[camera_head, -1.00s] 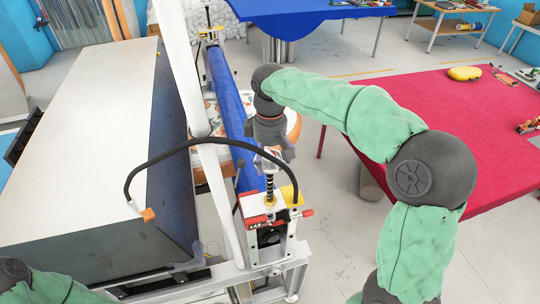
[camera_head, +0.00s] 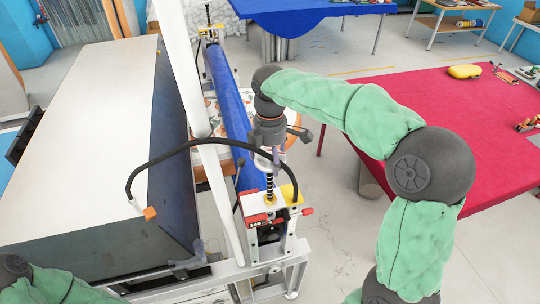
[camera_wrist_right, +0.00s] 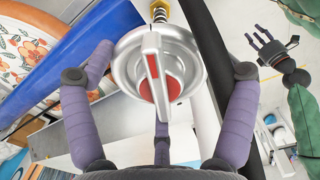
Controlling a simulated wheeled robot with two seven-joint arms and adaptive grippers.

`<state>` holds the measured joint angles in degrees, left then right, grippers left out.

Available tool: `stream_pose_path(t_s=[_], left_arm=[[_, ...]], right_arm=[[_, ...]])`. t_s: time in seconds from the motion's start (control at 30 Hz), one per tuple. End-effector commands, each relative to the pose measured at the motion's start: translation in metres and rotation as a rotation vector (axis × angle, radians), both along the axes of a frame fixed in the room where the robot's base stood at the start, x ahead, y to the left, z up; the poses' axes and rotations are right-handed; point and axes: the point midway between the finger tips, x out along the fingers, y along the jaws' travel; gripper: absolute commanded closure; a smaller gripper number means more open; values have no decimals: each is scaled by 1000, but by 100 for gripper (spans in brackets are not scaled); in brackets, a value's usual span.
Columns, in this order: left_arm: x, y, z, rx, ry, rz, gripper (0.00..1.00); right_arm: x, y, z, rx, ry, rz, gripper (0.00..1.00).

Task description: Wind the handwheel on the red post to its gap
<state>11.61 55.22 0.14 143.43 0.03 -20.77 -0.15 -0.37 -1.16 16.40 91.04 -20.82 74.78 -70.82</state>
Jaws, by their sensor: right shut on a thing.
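The handwheel is a silver disc with a white-and-red bar and red patches on its face (camera_wrist_right: 186,54). In the head view the handwheel (camera_head: 263,163) sits atop a threaded spindle (camera_head: 269,184) on the near end post, which has red markings (camera_head: 256,221). My right gripper (camera_head: 270,147) comes down over it from above. In the right wrist view its purple fingers (camera_wrist_right: 168,62) surround the wheel and are shut on it; fingertip contact is partly hidden. My left gripper (camera_head: 188,262) is low beside the frame; its fingers (camera_wrist_right: 268,46) look spread and empty. I cannot make out the gap.
A blue roller (camera_head: 228,100) and a long white-topped bench (camera_head: 85,130) lie left. A white upright (camera_head: 180,60) stands between them.

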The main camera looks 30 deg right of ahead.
Motion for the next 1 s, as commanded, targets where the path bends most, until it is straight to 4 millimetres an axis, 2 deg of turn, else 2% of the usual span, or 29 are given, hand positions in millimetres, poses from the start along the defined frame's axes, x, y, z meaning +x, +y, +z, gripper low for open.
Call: stream_pose_path(t_s=[0.3, 0.77, 0.8, 0.83, 1.0], left_arm=[[0, 0, 1, 0, 0, 0, 60], [0, 0, 1, 0, 0, 0, 60], [0, 0, 1, 0, 0, 0, 60], [0, 0, 1, 0, 0, 0, 60], [0, 0, 1, 0, 0, 0, 60]], right_arm=[[-2, 1, -5, 1, 13, 98, 47], [-2, 1, -5, 2, 13, 110, 47], [-2, 1, -5, 2, 13, 110, 9], [-2, 1, -5, 2, 12, 110, 1], [-1, 1, -3, 0, 7, 108, 0]])
